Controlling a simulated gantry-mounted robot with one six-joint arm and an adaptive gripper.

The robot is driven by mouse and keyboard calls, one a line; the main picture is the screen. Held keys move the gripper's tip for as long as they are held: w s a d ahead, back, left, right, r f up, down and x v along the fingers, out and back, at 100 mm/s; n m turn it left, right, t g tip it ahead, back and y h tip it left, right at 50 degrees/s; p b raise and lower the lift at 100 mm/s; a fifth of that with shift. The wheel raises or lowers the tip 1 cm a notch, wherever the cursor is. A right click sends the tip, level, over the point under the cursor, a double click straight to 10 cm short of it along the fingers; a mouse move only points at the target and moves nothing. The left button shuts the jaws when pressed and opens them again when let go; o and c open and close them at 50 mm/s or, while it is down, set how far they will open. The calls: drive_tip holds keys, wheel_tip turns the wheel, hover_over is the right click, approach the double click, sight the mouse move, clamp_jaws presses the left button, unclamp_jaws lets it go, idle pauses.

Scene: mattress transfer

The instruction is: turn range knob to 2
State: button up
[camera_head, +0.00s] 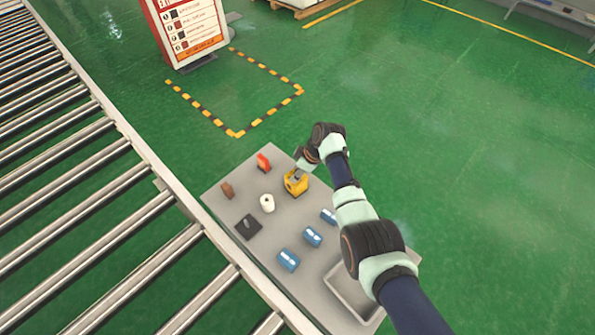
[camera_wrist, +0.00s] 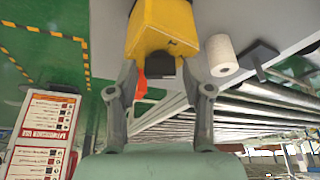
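A yellow box-like device (camera_head: 296,182) stands on the grey tabletop, and it also shows in the wrist view (camera_wrist: 160,25). A dark part (camera_wrist: 163,62) shows on its near end in the wrist view. No range knob or scale marks can be made out. My gripper (camera_head: 299,171) is at the yellow device. In the wrist view my gripper (camera_wrist: 160,68) has its two fingertips apart, one toward each side of the device's end. Whether they press on it cannot be told.
The grey table (camera_head: 225,205) also holds a red item (camera_head: 263,162), a brown block (camera_head: 228,190), a white roll (camera_head: 267,203), a black item (camera_head: 248,227), several blue items (camera_head: 289,260) and a grey tray (camera_head: 337,284). A roller conveyor (camera_head: 75,205) runs along the left.

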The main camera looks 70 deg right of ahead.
clamp_jaws()
drive_tip(key=shift+a+r+p, duration=0.1)
drive_tip(key=shift+p, duration=0.25)
drive_tip(key=shift+m, duration=0.3)
drive_tip(key=shift+o, duration=1.6)
unclamp_jaws()
drive_tip(key=v, duration=1.2)
